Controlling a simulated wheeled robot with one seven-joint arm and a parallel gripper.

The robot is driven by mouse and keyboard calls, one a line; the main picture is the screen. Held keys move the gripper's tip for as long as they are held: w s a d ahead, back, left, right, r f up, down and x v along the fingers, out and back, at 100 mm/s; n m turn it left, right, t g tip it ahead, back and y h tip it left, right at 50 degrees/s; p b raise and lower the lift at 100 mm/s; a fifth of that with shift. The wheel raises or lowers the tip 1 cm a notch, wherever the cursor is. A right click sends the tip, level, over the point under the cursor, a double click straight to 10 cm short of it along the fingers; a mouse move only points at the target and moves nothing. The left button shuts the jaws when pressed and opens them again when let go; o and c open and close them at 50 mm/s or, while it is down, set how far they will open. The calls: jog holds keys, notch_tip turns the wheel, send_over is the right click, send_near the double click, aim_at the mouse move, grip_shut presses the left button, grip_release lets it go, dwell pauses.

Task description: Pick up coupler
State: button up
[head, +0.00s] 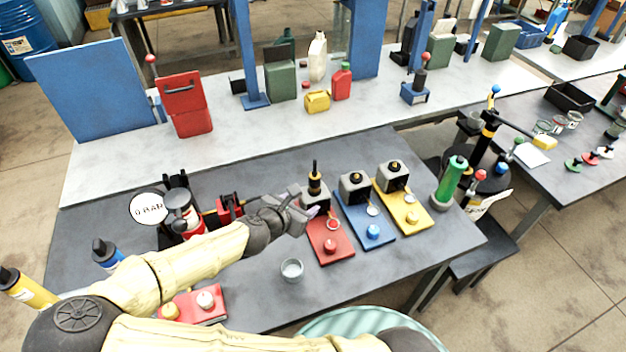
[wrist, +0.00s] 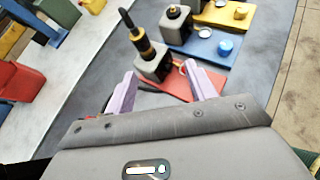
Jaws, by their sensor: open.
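What I take to be the coupler (head: 315,182) is a black, upright piece with a yellow band. It stands on the grey block of the red plate (head: 331,247). In the wrist view the coupler (wrist: 141,40) appears tilted, beyond the fingers and a little left of the gap between them. My gripper (head: 303,213) is just left of the red plate's block in the head view. In the wrist view its two lilac fingers (wrist: 160,82) are apart with nothing held between them. The coupler is not touched by the fingers in the wrist view.
A blue plate (head: 366,233) and a yellow plate (head: 405,213), each with a grey block, stand right of the red one. A green cylinder (head: 450,182) stands at the table's right. The table's front middle is mostly clear.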

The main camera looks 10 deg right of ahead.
jog(key=shift+w+a+r+n+t, duration=0.2)
jog(key=shift+a+r+n+t, duration=0.15)
jog(key=shift+a+r+n, duration=0.25)
jog(key=shift+w+a+r+n+t, duration=0.15)
jog(key=shift+a+r+n+t, duration=0.2)
jog(key=shift+a+r+n, duration=0.2)
jog(key=p, duration=0.4)
send_near(315, 177)
jog(key=x, duration=0.5)
jog(key=shift+w+r, duration=0.1)
jog(key=shift+w+d+b, duration=0.1)
jog(key=shift+w+b, duration=0.1)
jog(key=shift+b, duration=0.1)
